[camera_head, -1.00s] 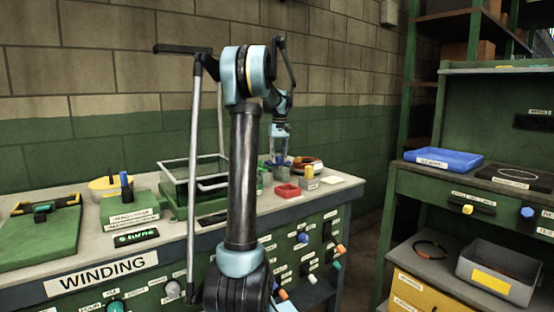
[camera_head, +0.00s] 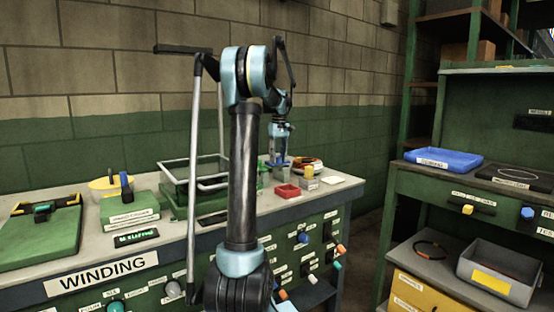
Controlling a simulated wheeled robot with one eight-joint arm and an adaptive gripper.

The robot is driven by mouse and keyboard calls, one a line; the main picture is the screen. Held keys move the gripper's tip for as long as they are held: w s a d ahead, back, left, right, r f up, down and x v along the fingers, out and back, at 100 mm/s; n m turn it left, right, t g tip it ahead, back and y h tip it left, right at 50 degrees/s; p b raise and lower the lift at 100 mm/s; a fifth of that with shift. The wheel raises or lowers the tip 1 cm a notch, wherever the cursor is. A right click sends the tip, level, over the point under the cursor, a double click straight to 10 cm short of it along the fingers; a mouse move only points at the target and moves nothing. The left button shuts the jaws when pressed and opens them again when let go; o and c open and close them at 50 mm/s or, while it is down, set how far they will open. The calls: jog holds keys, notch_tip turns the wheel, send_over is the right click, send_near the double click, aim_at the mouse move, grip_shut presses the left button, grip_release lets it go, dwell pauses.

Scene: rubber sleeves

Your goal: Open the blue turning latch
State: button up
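A blue knob (camera_head: 302,237) sits on the front panel of the winding bench, among several coloured knobs and labels. A second blue knob (camera_head: 527,213) is on the front of the green cabinet at the right. I cannot tell from the labels which is the turning latch, and their turned positions are too small to read. My gripper (camera_head: 279,163) points down above the back right of the bench top, apart from both knobs. Its fingers are small and blurred, so its opening is unclear.
On the winding bench (camera_head: 60,262) are a red tray (camera_head: 287,191), a yellow bowl (camera_head: 104,188) and a metal frame (camera_head: 190,170). A blue tray (camera_head: 448,159) stands on the right cabinet. A floor gap separates bench and cabinet. My arm hides the bench's middle.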

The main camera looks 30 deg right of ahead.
jog(key=shift+o, duration=1.4)
jog(key=shift+w, duration=0.1)
notch_tip(320, 180, up, 12)
jog(key=shift+d, duration=0.15)
jog(key=shift+f, duration=0.15)
